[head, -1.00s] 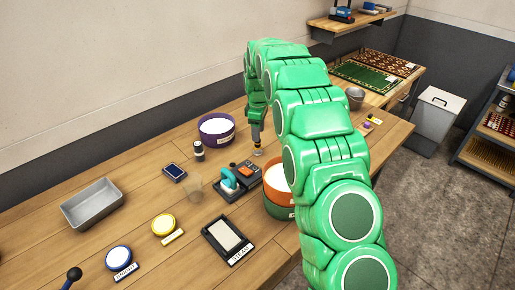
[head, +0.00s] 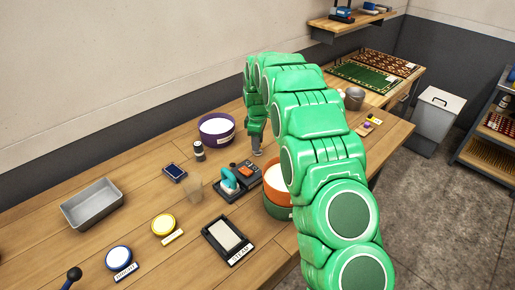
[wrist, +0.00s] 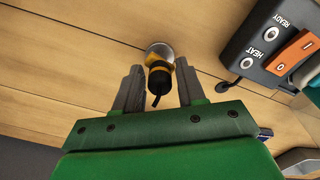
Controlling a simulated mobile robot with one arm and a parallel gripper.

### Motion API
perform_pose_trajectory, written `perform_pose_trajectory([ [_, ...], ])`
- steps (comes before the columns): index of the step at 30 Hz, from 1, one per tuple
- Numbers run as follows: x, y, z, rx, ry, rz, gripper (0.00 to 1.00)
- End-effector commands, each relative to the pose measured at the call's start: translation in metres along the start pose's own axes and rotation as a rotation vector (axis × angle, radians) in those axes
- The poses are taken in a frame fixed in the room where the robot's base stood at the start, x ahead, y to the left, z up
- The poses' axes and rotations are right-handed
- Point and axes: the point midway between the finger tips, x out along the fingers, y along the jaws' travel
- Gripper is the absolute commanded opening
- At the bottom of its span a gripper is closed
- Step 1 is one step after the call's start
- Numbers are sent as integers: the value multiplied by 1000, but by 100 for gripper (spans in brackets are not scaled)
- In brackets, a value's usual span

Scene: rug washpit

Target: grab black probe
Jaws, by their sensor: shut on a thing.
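The black probe (wrist: 157,76) has a black body, a yellow band, a short black cord end and a round silver foot. It stands on the wooden bench; in the head view only its grey foot (head: 257,153) shows below my gripper (head: 256,132). The upper part of the probe is hidden by my gripper in the head view.
A grey control box (wrist: 268,55) with an orange switch and a teal-handled tool (head: 228,183) stand close by. Orange (head: 276,178) and purple (head: 216,129) tubs flank the spot. A dark phone-like item (head: 175,172), a jar (head: 199,152) and a clear cup (head: 194,189) stand left.

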Motion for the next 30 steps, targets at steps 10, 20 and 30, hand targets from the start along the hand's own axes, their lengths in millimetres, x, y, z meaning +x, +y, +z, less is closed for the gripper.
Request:
perform_pose_trajectory([
  [10, -6, 0, 0, 0, 0, 0, 4],
  [20, -37, -3, 2, 1, 1, 2, 4],
  [30, -66, -25, 12, 1, 1, 3, 4],
])
